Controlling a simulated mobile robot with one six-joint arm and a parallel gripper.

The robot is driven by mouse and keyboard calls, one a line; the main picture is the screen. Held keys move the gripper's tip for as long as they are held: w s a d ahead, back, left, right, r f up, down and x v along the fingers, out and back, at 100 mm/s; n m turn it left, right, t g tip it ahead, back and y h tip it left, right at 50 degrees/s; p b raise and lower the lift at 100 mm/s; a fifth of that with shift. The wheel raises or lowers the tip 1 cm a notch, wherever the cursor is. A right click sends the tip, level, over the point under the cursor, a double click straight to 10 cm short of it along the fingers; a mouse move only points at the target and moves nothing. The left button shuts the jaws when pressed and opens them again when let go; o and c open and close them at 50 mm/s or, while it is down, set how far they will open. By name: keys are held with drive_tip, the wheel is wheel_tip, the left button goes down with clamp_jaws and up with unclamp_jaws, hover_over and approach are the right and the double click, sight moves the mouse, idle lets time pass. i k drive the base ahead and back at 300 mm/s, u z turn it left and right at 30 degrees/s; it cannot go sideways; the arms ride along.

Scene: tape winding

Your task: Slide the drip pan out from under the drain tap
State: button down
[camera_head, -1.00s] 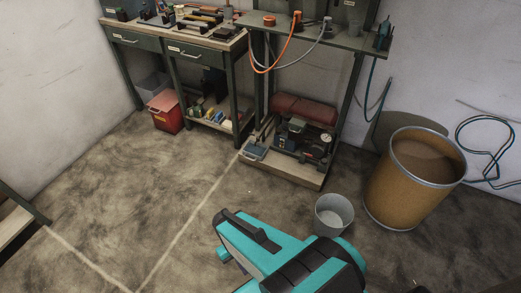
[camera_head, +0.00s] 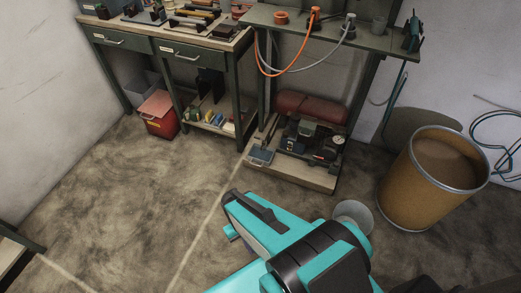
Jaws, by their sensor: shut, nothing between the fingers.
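A small blue-grey pan (camera_head: 261,156), which looks like the drip pan, sits at the front left of a low wooden base under the raised shelf. A compressor (camera_head: 307,131) with a dark red tank (camera_head: 310,105) stands on the same base, to the right of and behind the pan. The drain tap is too small to make out. My teal and black arm fills the lower middle of the view, well in front of the pan.
A grey bucket (camera_head: 354,215) stands partly hidden behind my arm. A large brown drum (camera_head: 434,185) is at the right. A workbench (camera_head: 165,45) and a red bin (camera_head: 160,115) are at the left. The floor left of the base is clear.

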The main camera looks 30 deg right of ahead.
sight(265, 157)
drive_tip(key=u, duration=0.25)
drive_tip(key=i, duration=0.9)
drive_tip(key=u, duration=0.35)
